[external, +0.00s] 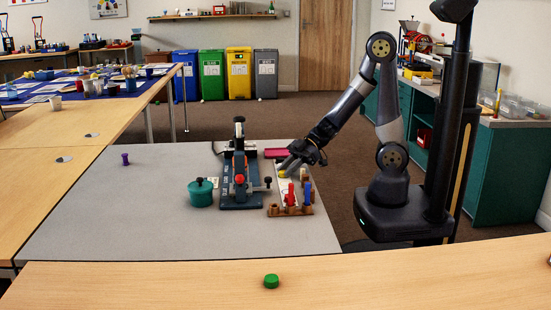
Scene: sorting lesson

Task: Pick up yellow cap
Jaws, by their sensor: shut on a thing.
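My gripper (288,163) is low over the right part of the grey table (90,218), pointing down to the left. A small yellow cap (282,174) shows right at its fingertips, partly hidden by them. My gripper is shut on it. The cap is beside a white sheet and behind the wooden rack. I cannot tell whether the cap touches the surface under it.
A wooden rack (278,210) with red and blue pieces stands just in front of my gripper. A blue-grey press (239,190) and a teal pot (200,194) are to the left. A purple piece (125,159) lies far left, a green cap (271,281) on the front table.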

